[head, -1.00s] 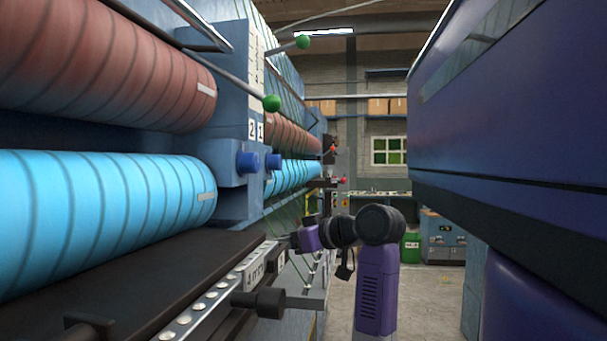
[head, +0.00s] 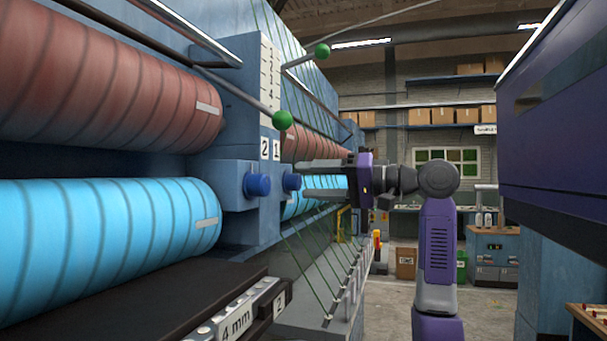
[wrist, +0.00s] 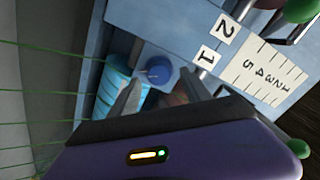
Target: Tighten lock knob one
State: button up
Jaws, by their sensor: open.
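Lock knob one (head: 291,181) is a blue round knob on the blue machine bracket, below the label "1" (head: 276,149). A second blue knob (head: 257,185) sits left of it, below the label "2" (head: 264,149). My gripper (head: 304,179) is open and level with lock knob one, its fingers pointing left at it. In the wrist view, the knob (wrist: 159,70) shows between the spread fingertips (wrist: 162,72), near the label "1" (wrist: 207,56). The fingers hold nothing. I cannot tell whether the tips reach around the knob.
Red roller (head: 100,85) and light blue roller (head: 105,240) lie left of the bracket. A lever with a green ball (head: 282,120) juts out above the knobs. Green strands (head: 310,270) run below my gripper. A dark purple body (head: 550,140) fills the right side; open floor (head: 400,310) lies between.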

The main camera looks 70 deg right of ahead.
jog(key=shift+w+a, duration=0.1)
jog(key=shift+w, duration=1.1)
grip_shut()
